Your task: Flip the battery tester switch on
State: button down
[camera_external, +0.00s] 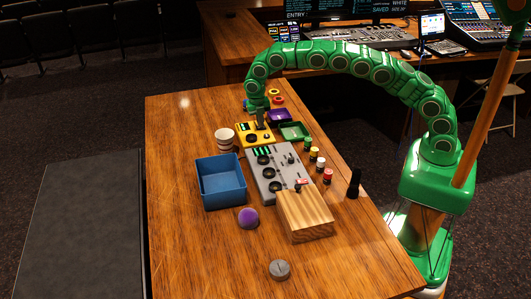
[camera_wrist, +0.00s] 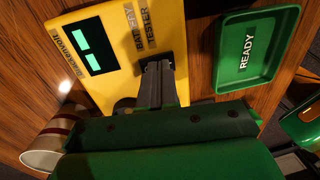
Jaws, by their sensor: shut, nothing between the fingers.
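The battery tester (camera_external: 243,139) is a yellow box on the desk. In the wrist view the battery tester (camera_wrist: 168,22) shows its printed name and a dark screen (camera_wrist: 84,46) with two green bars. My gripper (camera_external: 261,124) is over the tester's top face. In the wrist view my gripper (camera_wrist: 157,66) has its fingers together with nothing held, the tips close to the panel below the word TESTER. Whether they touch it I cannot tell. The switch is not clearly visible; my fingers cover part of the panel.
A green READY tray (camera_wrist: 259,75) lies right of the tester. A striped cup (camera_external: 224,139) stands to its left. The desk's near left is clear.

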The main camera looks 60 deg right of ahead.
notch_tip(320, 180, up, 14)
jog(key=s+d, duration=0.1)
dwell(0.7)
jog(key=shift+s+d, duration=0.1)
jog(key=s+d+r+m, duration=0.6)
jog(key=s+d+m, duration=0.2)
jog(key=s, duration=0.4)
jog(key=s+d+r+m, duration=0.6)
jog(key=s+d+m, duration=0.15)
jog(key=s, duration=0.45)
jog(key=s+f+m, duration=0.2)
jog(key=s+m, duration=0.1)
jog(key=s, duration=0.7)
jog(key=s+d+f+m, duration=0.1)
jog(key=s+m, duration=0.3)
jog(key=s, duration=0.7)
jog(key=s+d+f+m+y, duration=0.1)
jog(key=s+f+m, duration=0.2)
jog(key=s, duration=0.8)
jog(key=shift+s+m+g, duration=0.25)
jog(key=shift+m+g, duration=0.15)
jog(key=shift+m, duration=0.35)
